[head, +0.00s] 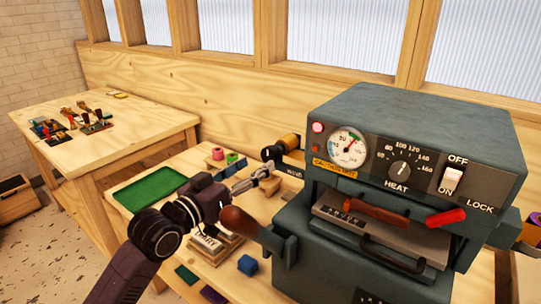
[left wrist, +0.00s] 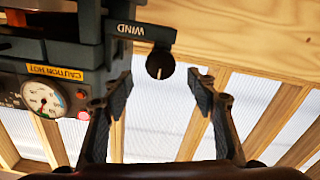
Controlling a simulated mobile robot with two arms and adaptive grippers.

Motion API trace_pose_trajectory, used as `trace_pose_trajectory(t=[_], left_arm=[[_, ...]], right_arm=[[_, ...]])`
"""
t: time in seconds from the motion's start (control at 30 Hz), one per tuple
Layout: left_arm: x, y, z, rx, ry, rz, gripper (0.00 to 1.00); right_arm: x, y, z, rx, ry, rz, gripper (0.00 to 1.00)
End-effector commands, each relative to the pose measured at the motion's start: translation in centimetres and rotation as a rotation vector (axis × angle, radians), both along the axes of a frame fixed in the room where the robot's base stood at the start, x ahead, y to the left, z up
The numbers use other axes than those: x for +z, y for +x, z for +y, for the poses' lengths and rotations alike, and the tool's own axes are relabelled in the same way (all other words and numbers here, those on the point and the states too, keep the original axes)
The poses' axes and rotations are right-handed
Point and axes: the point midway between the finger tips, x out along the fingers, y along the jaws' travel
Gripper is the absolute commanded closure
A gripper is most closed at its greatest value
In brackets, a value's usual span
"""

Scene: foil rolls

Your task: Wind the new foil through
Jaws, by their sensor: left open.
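The grey foil machine (head: 400,125) stands on the bench at right, with a dial, a HEAT knob and an OFF/ON switch. At its left side is a dark WIND crank (head: 272,153) beside a gold foil roll (head: 291,142). In the left wrist view the WIND arm (left wrist: 140,32) ends in a round knob (left wrist: 160,65). My left gripper (head: 255,177) is open near this crank. In the left wrist view its fingers (left wrist: 160,76) stand apart on either side of the knob, with no contact visible. My right gripper is out of view.
A wooden-knobbed lever (head: 240,222) sticks out from the machine's left side, close to my left arm. A green tray (head: 150,188), small coloured blocks (head: 225,157) and a blue block (head: 247,265) lie on the bench. A second table (head: 130,130) stands at left.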

Motion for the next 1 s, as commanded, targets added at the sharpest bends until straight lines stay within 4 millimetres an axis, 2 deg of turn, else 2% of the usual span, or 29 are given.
trace_pose_trajectory(t=[0.3, 0.5, 0.87, 1.0], left_arm=[[0.3, 3.7, -2.7, 0.000, -0.002, -0.001, 0.47], [0.1, 5.2, -3.7, 0.002, 0.000, 0.000, 0.47], [0.0, 5.5, -4.0, 0.002, 0.000, -0.001, 0.47], [0.0, 5.5, -4.0, 0.002, 0.000, -0.001, 0.60]], right_arm=[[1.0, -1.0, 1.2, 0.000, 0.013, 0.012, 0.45], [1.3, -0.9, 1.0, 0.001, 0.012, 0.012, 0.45], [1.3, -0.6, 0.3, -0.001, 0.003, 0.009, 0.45], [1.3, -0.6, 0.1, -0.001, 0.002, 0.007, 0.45]])
